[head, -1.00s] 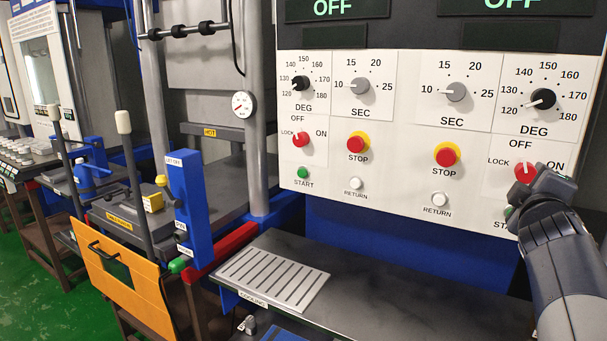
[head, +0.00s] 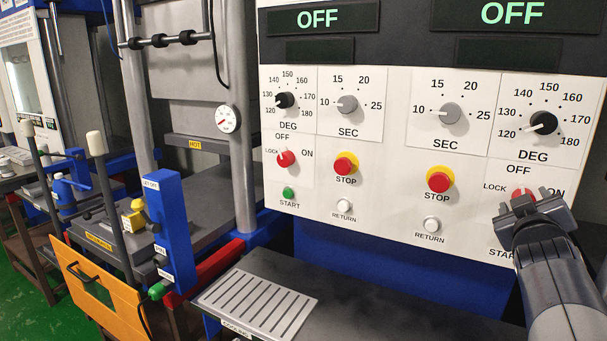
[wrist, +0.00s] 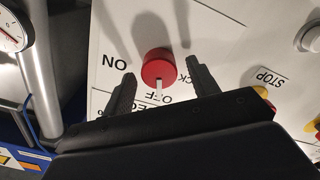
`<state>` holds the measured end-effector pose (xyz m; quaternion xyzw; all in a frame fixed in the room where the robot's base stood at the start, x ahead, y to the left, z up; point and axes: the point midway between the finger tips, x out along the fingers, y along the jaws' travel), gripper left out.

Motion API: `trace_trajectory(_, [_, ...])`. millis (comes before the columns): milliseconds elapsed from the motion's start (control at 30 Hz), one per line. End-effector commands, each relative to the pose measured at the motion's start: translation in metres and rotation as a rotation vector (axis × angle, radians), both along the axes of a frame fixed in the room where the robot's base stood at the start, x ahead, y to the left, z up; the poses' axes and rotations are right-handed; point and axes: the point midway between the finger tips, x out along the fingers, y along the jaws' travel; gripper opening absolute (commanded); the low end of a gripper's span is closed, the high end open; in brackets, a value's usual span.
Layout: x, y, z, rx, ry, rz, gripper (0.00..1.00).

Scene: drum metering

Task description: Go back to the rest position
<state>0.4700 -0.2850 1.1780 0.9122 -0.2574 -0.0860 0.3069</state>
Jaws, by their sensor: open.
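My gripper (head: 530,199) is at the right of the head view, in front of the right-hand part of the white control panel (head: 385,180). In the wrist view my gripper (wrist: 160,88) is open, with its two fingers apart and nothing between them. The red selector knob (wrist: 158,68) sits just beyond the fingers, apart from them as far as I can tell. Its white mark points toward the OFF label. In the head view this knob (head: 521,194) is partly hidden behind my gripper, as is the button below it.
Displays (head: 323,18) read OFF. Yellow-ringed red STOP buttons (head: 440,181) and white RETURN buttons (head: 431,225) stand on the panel. Below is a dark bench with a slotted cooling plate (head: 257,300). A blue post (head: 168,225) and orange guard (head: 95,285) stand left.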

Motion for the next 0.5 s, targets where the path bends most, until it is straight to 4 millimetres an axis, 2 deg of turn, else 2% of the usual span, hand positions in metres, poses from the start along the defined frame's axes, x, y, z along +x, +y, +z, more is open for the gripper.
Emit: trace_trajectory(500, [-0.0011,-0.0017,0.0048,0.517,-0.313,-0.002,0.56])
